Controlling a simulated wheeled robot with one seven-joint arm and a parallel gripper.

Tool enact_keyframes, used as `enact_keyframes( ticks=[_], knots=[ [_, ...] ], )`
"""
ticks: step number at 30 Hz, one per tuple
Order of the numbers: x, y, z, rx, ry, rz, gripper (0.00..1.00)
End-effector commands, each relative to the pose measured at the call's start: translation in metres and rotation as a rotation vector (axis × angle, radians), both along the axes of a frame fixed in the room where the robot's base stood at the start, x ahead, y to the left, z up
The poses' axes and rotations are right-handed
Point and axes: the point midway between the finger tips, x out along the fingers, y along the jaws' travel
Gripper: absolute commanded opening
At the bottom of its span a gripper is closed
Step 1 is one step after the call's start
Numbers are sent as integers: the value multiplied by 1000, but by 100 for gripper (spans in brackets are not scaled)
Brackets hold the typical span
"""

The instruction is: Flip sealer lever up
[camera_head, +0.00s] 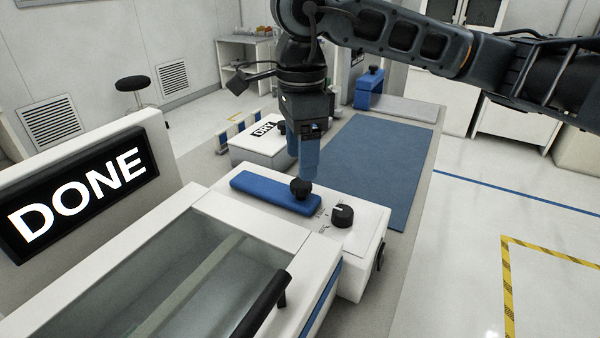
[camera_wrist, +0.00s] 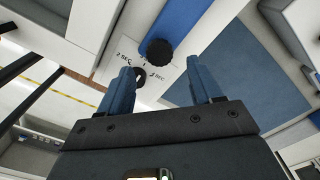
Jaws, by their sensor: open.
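The sealer is a white box (camera_head: 345,262) with a blue lever (camera_head: 262,193) lying flat along its top. A black ball knob (camera_head: 300,188) stands at the lever's right end. My gripper (camera_head: 306,174) points down right at this knob, its blue fingers open. In the wrist view the knob (camera_wrist: 160,52) shows between and just beyond the fingertips (camera_wrist: 160,64), with the blue lever (camera_wrist: 192,18) running away behind it. Whether the fingers touch the knob cannot be told. A black dial (camera_head: 342,215) with time marks sits beside the lever; my left finger partly covers it in the wrist view.
A glass-lidded white machine with a black handle (camera_head: 262,303) and a DONE screen (camera_head: 80,190) stands in front left. A blue mat (camera_head: 365,165) lies behind the sealer. A white box labelled DRY (camera_head: 262,150) and a blue block with a black knob (camera_head: 369,90) stand farther back.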

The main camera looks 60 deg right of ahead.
Motion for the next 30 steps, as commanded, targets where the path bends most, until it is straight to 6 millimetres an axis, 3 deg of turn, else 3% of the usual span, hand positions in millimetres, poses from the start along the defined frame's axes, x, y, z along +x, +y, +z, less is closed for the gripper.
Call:
enact_keyframes(
  ticks=[9,20,30],
  knots=[
    [0,0,-41,4,0,-2,65],
    [0,0,-47,3,-1,0,65],
    [0,1,-47,2,-2,0,33]
  ],
)
